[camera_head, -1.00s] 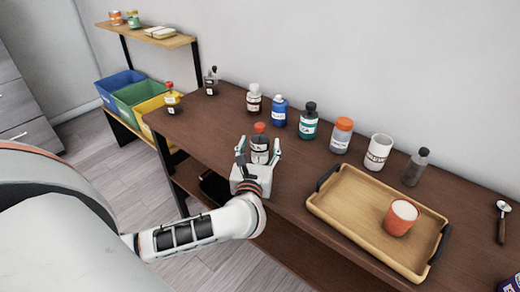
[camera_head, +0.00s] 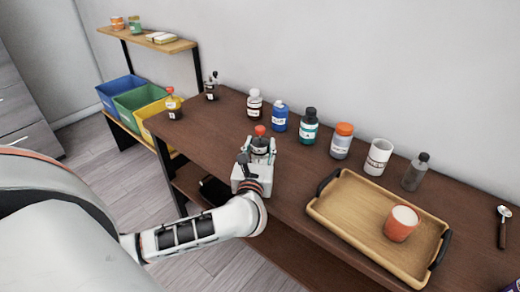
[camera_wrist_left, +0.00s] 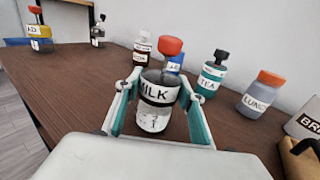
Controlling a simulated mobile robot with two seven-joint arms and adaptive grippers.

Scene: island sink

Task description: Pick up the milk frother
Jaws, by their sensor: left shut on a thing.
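The milk frother is a clear jar with a red knob and a black-and-white label reading "MILK" (camera_wrist_left: 157,95). In the head view the same milk frother (camera_head: 260,145) stands near the front edge of the brown table. My left gripper (camera_head: 259,154) is shut on it, with one finger on each side of the jar. In the left wrist view the teal-lined fingers of my left gripper (camera_wrist_left: 160,103) flank the jar, which looks upright. I cannot tell whether its base touches the table. My right gripper is not in view.
Behind it stand several bottles, among them a blue one (camera_head: 280,117), a teal one (camera_head: 308,126) and an orange-capped one (camera_head: 341,140). A wooden tray (camera_head: 340,210) holds an orange cup (camera_head: 401,223) to the right. Coloured bins (camera_head: 122,94) stand at the left.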

